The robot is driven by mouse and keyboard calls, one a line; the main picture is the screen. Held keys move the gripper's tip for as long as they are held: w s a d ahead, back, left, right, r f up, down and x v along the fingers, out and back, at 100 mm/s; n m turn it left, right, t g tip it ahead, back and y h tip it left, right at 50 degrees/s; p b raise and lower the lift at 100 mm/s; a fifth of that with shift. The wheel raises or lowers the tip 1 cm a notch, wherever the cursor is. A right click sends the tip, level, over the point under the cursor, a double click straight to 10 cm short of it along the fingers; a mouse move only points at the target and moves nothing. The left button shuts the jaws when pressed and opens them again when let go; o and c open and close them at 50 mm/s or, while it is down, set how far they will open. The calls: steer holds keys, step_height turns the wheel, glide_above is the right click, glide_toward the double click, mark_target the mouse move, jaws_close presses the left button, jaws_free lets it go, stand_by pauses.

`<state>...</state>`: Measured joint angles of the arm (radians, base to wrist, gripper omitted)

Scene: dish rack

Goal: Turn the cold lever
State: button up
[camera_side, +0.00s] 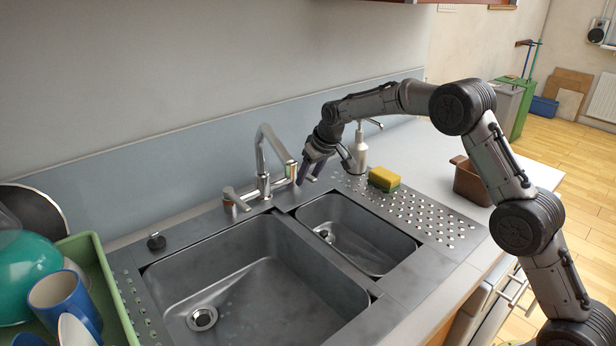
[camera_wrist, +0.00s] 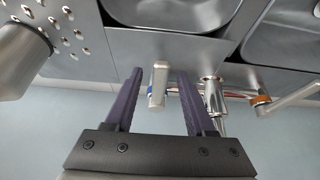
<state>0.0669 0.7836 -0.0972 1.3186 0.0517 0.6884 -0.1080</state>
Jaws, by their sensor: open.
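The cold lever (camera_wrist: 160,76), a pale metal handle with a blue ring, shows in the wrist view between the two fingers of my gripper (camera_wrist: 160,72). The fingers are open, one on each side, with a gap visible on both sides of the lever. In the side view my gripper (camera_side: 311,172) is just right of the faucet (camera_side: 263,178), and its fingers mostly hide the cold lever. The other lever (camera_side: 240,197) is on the faucet's left; its orange ring (camera_wrist: 261,100) shows in the wrist view.
A soap dispenser (camera_side: 358,150) stands close to the right of my gripper, with a yellow-green sponge (camera_side: 384,178) beyond it. A large basin (camera_side: 255,275) and a small basin (camera_side: 365,230) lie in front. A green dish rack (camera_side: 92,262) is at the left.

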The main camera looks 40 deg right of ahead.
steer(key=shift+s+r, duration=0.2)
steer(key=shift+r, duration=0.2)
steer(key=shift+v, duration=3)
steer(key=s+a+r+t, duration=0.15)
steer(key=s+r, duration=0.35)
steer(key=r, duration=0.7)
steer(key=s+a+r+t, duration=0.1)
steer(key=s+r, duration=0.5)
steer(key=s, duration=0.7)
steer(key=s+a+f, duration=0.1)
steer(key=s+f, duration=0.1)
steer(key=s, duration=1.3)
steer(key=s+f+g, duration=0.2)
steer(key=s+f, duration=0.9)
steer(key=shift+s, duration=0.3)
